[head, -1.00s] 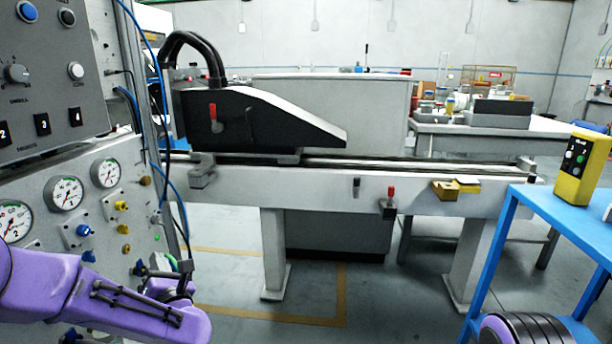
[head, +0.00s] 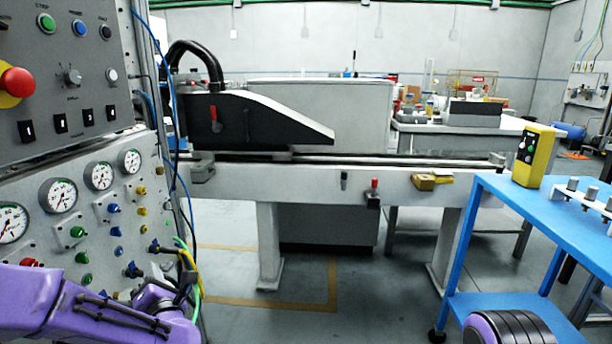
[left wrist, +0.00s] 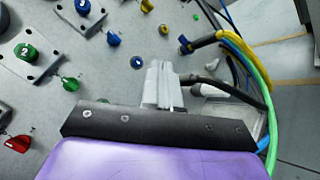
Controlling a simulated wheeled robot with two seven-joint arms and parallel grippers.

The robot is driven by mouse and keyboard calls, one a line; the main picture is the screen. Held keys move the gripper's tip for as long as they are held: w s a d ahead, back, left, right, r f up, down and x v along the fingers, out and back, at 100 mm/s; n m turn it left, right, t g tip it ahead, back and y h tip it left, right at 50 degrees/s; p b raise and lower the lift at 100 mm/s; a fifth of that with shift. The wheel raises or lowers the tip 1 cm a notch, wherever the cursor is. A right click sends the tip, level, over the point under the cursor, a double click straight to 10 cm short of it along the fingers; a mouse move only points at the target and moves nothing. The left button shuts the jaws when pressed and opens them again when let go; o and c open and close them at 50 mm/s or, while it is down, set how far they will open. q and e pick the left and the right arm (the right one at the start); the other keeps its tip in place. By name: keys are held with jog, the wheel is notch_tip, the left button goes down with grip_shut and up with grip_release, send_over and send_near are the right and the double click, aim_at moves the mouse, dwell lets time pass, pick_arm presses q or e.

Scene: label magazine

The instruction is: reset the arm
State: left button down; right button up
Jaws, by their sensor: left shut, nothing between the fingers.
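My left arm (head: 100,318) is purple and comes in low at the left of the head view, in front of the lower part of the control panel. My left gripper (left wrist: 163,85) shows in the left wrist view with its two pale fingers together and nothing between them. It points toward the panel face, below the blue and yellow knobs, and seems apart from them. In the head view its fingers are hard to make out among the cables. A purple and black ribbed part of my own body shows at the bottom right. My right gripper is not in view.
The control panel (head: 98,250) with gauges, knobs and a red button (head: 17,82) stands close on the left. Blue, yellow and green cables (left wrist: 248,75) hang beside the left gripper. A machine bench (head: 330,182) spans the middle. A blue table (head: 560,218) with a yellow box (head: 533,157) stands right.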

pick_arm(q)
jog(key=s+d+f+m+g+h, duration=0.35)
jog(key=s+f+m, duration=0.35)
jog(key=f+m, duration=0.4)
jog(key=s+d+f+m+g+h, duration=0.2)
jog(key=s+f+m+h, duration=0.2)
jog(key=s+f+m, duration=0.55)
jog(key=s+f+m+g, duration=0.3)
jog(key=s+f, duration=0.4)
jog(key=f, duration=0.3)
jog(key=s+a+f+m+g, duration=0.1)
jog(key=s+f+g, duration=0.15)
jog(key=s, duration=0.55)
jog(key=s+a+f+m+g, duration=0.1)
jog(key=s+f+g, duration=0.15)
jog(key=s, duration=0.55)
notch_tip(320, 180, up, 16)
jog(key=w+t+p, duration=0.1)
jog(key=p, duration=1.5)
jog(key=shift+w+d+f, duration=0.1)
jog(key=shift+w+f, duration=0.05)
